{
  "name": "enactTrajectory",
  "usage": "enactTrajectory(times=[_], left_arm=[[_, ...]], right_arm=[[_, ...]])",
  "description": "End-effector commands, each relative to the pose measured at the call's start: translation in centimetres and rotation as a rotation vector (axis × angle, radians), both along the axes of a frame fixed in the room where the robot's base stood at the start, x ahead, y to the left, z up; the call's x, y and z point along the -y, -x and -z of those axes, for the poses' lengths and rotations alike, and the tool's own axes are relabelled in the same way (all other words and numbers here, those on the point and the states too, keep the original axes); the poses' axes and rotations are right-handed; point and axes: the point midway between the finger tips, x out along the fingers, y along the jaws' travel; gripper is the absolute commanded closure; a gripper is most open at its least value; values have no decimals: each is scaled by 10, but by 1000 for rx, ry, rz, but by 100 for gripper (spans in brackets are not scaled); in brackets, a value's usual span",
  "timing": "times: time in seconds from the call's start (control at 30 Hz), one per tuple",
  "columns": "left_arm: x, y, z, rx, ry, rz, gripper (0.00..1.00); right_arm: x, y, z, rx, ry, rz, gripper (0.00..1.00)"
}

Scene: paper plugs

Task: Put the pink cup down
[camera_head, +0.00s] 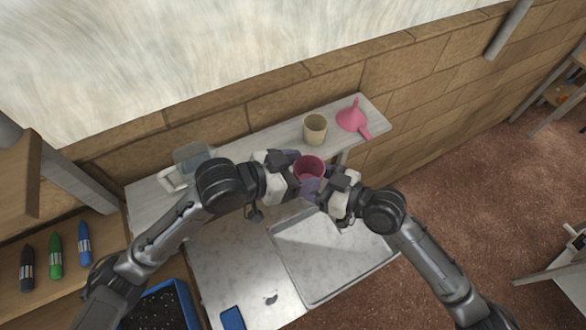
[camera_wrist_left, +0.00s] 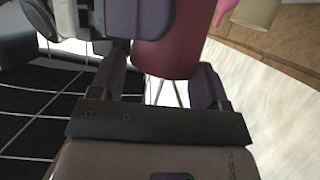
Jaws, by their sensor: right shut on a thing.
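The pink cup (camera_head: 309,167) is held upright between my two grippers, near the front edge of the raised grey shelf. My right gripper (camera_head: 316,187) is shut on the cup from the front right. My left gripper (camera_head: 292,173) is at the cup's left side with its fingers apart. In the left wrist view the cup (camera_wrist_left: 172,52) shows just beyond and between the open left fingers (camera_wrist_left: 160,82). A purple finger pad of my right gripper (camera_wrist_left: 152,17) covers part of it. The cup's underside is hidden in the head view.
Below is a grey tray (camera_head: 345,265) on the worktop. A blue planter of soil (camera_head: 160,307) and several bottles (camera_head: 56,256) are at left.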

Motion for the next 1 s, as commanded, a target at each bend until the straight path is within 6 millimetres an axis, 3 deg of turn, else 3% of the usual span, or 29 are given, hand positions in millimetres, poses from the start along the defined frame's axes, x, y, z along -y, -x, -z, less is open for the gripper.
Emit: enactTrajectory(times=[0.23, 0.57, 0.6, 0.87, 1.0], left_arm=[[1, 0, 0, 0, 0, 1, 31], [2, 2, 0, -1, 1, 5, 61], [2, 2, 0, -2, 2, 6, 61], [1, 1, 0, -1, 1, 3, 62], [1, 0, 0, -1, 1, 2, 62]], right_arm=[[0, 0, 0, 0, -1, -1, 73], [0, 0, 0, 1, -1, 1, 73], [0, 0, 0, 1, -1, 1, 38], [0, 0, 0, 0, 0, 0, 13], [0, 0, 0, 0, 0, 0, 12]])
